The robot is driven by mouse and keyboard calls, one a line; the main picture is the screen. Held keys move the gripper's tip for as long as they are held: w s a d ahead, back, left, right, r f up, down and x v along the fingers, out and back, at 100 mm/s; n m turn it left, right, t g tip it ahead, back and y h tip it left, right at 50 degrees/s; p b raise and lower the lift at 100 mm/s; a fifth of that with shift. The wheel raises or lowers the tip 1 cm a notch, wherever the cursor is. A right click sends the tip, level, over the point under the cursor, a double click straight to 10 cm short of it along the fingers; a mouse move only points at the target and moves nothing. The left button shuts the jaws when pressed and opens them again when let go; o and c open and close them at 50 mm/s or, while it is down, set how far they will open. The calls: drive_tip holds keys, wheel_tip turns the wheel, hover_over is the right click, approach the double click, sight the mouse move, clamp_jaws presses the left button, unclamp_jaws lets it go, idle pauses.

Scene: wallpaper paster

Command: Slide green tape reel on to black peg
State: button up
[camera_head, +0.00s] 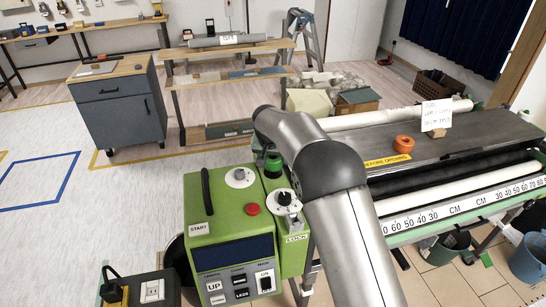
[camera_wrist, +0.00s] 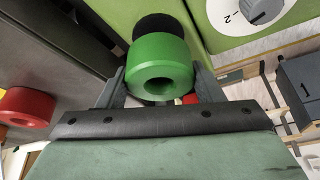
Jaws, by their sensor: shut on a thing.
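The green tape reel (camera_wrist: 160,52) sits between the two fingers of my gripper (camera_wrist: 160,88) in the wrist view, its hole facing the camera. My gripper is shut on it. A black round part (camera_wrist: 153,24), which looks like the black peg or its base, shows just behind the reel against a green panel. The reel covers most of it. I see no peg inside the hole, and I cannot tell whether reel and black part touch. In the head view the green reel (camera_head: 273,162) is small, at the back of the green machine, beside my arm.
The green control box (camera_head: 231,235) has knobs and a red button (camera_head: 252,209) close to the reel. An orange reel (camera_head: 403,146) lies on the dark machine top to the right, near a paper sign (camera_head: 436,115). A red reel (camera_wrist: 28,106) shows at left in the wrist view.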

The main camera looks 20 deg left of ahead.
drive_tip(key=shift+f+b, duration=0.9)
drive_tip(key=shift+f, duration=0.45)
drive_tip(key=o, duration=1.1)
drive_tip(key=b+v, duration=0.2)
drive_tip(key=v, duration=1.5)
drive_tip(key=shift+r, duration=0.25)
